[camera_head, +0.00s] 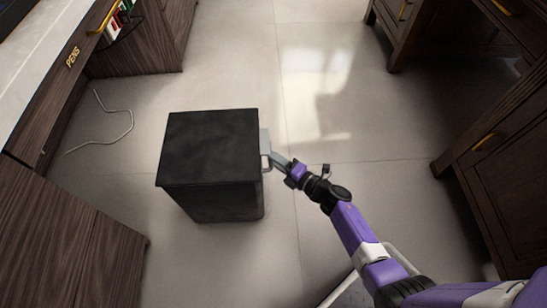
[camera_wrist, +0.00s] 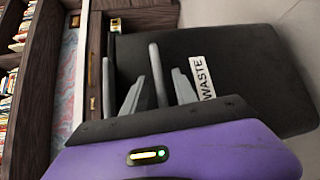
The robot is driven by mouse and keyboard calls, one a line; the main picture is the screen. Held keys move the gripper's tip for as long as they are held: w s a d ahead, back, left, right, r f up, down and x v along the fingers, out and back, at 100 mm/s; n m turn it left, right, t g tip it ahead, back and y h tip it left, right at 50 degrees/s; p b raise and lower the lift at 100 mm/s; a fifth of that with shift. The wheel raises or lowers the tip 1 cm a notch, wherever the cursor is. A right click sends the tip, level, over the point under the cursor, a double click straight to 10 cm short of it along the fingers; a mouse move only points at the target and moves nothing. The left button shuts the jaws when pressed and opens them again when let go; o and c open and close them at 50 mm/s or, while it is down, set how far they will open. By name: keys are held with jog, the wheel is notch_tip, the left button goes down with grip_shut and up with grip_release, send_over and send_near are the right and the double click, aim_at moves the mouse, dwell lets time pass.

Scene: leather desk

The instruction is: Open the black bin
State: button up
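The black bin (camera_head: 212,150) stands upright on the floor, and its flat lid lies down over the top. In the wrist view the bin (camera_wrist: 235,65) fills the upper right, with a white "WASTE" label (camera_wrist: 203,78) on it. My gripper (camera_head: 265,150) is at the bin's right side, close to the lid's edge. I cannot tell whether a finger touches the bin. The bin's inside is hidden.
A wooden desk with a pale top (camera_head: 50,45) and a "PENS" label stands at the left. A cable (camera_head: 120,130) lies on the floor near it. Dark cabinets (camera_head: 505,160) line the right. The tiled floor (camera_head: 320,60) behind the bin is clear.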

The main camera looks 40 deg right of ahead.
jog(key=s+d+r+p, duration=0.1)
jog(key=s+p, duration=0.1)
jog(key=s, duration=0.5)
jog(key=shift+s, duration=0.35)
dwell(0.4)
